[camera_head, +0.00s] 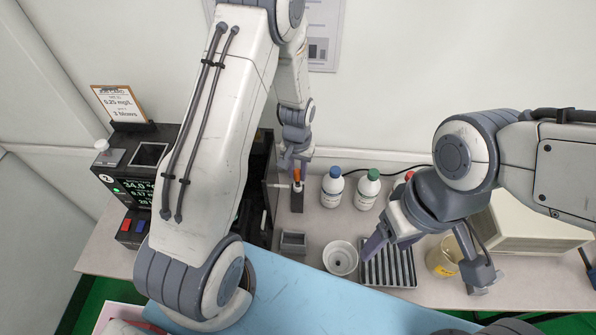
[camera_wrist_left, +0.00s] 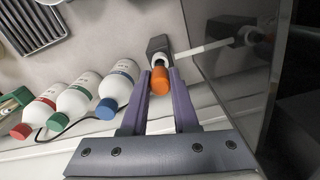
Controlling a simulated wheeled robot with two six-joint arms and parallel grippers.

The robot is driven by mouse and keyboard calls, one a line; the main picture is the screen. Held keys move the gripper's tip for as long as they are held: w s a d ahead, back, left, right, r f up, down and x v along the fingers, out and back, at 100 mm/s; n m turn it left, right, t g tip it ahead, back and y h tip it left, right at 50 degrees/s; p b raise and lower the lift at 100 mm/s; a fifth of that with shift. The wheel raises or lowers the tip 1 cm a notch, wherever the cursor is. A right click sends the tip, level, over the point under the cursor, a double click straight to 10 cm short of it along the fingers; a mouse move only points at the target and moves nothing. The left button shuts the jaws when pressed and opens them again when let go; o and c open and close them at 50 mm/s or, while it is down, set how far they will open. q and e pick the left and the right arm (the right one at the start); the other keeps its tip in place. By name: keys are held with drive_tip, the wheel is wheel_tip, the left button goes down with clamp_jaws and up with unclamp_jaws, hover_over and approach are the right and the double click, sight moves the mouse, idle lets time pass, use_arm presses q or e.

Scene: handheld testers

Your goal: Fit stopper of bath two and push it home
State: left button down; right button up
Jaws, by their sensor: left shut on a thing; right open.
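My left gripper (camera_head: 296,166) is shut on an orange stopper-like piece (camera_head: 297,175), which also shows between the purple fingers in the left wrist view (camera_wrist_left: 160,80). The piece is at the white top of a small dark upright holder (camera_head: 297,202). I cannot tell how deep it sits. In the left wrist view a thin white tube (camera_wrist_left: 205,46) runs sideways from there towards a glossy dark panel. My right gripper (camera_head: 388,240) is open over the left part of a grey ribbed rack (camera_head: 402,272). No label naming bath two is readable.
White bottles with blue (camera_head: 332,190), green (camera_head: 367,189) and red caps stand at the back. A white round cup (camera_head: 340,258), a small grey box (camera_head: 293,242) and a jar of yellow liquid (camera_head: 442,262) stand nearer. A tester with a lit display (camera_head: 137,190) is left, partly behind my left arm.

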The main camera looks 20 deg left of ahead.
use_arm(q)
drive_tip(key=shift+f+b, duration=1.1)
drive_tip(key=shift+f, duration=0.4)
drive_tip(key=c, duration=0.6)
unclamp_jaws()
drive_tip(key=shift+r, duration=0.1)
wheel_tip(320, 180, up, 10)
drive_tip(key=shift+r+b, duration=0.15)
drive_tip(key=shift+b, duration=0.75)
